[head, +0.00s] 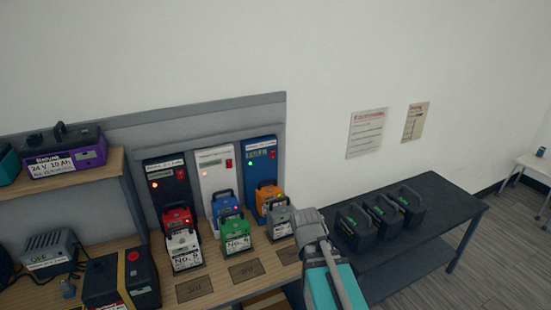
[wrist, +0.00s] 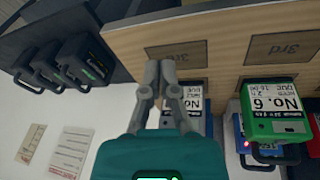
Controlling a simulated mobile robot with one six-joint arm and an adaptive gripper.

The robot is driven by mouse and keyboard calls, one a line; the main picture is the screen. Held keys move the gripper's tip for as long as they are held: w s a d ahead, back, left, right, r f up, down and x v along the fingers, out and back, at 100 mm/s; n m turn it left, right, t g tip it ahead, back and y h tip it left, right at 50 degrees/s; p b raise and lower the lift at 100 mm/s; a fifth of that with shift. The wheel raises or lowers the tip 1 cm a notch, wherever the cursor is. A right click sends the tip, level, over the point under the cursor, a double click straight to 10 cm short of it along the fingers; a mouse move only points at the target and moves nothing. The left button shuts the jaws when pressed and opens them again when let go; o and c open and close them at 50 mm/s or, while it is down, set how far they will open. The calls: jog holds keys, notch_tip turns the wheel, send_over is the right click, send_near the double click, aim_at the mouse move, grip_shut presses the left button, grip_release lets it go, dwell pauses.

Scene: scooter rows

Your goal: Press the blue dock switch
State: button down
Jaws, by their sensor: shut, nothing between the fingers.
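The blue dock (head: 261,160) is the rightmost of three upright docks against the wall. Its small red switch (head: 273,155) shows on the upper right of its front. An orange battery (head: 268,196) sits in it, with a grey battery (head: 281,228) in front. My gripper (head: 303,220) is just right of the grey battery in the head view and partly covers it. In the wrist view my gripper (wrist: 160,70) is shut and empty, its fingertips over the bench edge by a brown plate (wrist: 175,53). The switch cannot be made out in the wrist view.
A white dock (head: 217,170) and a black dock (head: 166,185) stand to the left with red, blue, white and green batteries. The green battery (wrist: 275,110) also shows in the wrist view. A dark table (head: 440,215) with three black batteries stands right.

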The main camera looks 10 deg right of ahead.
aim_at(274, 152)
jog(key=w+d+r+n+t+h+b, duration=0.1)
jog(key=w+d+r+n+t, duration=0.15)
jog(key=w, duration=0.35)
jog(key=w+d+r+n+t+h+b, duration=0.1)
jog(key=w+d+r+t+h, duration=0.15)
jog(key=w+t, duration=0.2)
jog(key=w+d+r+n+t+b, duration=0.2)
jog(key=w+d+t, duration=0.1)
jog(key=w, duration=0.4)
jog(key=w+a+r+n+t+y+b, duration=0.3)
jog(key=w+a+r+n+t+y, duration=0.2)
jog(key=n+y, duration=0.5)
jog(key=shift+w+a+n+t+b, duration=0.5)
jog(key=shift+w+a+n, duration=0.95)
jog(key=shift+n, duration=1.1)
jog(key=shift+s+a+r, duration=0.1)
jog(key=shift+s, duration=0.05)
jog(key=p+x, duration=0.2)
jog(key=x, duration=1.2)
jog(key=shift+r, duration=0.1)
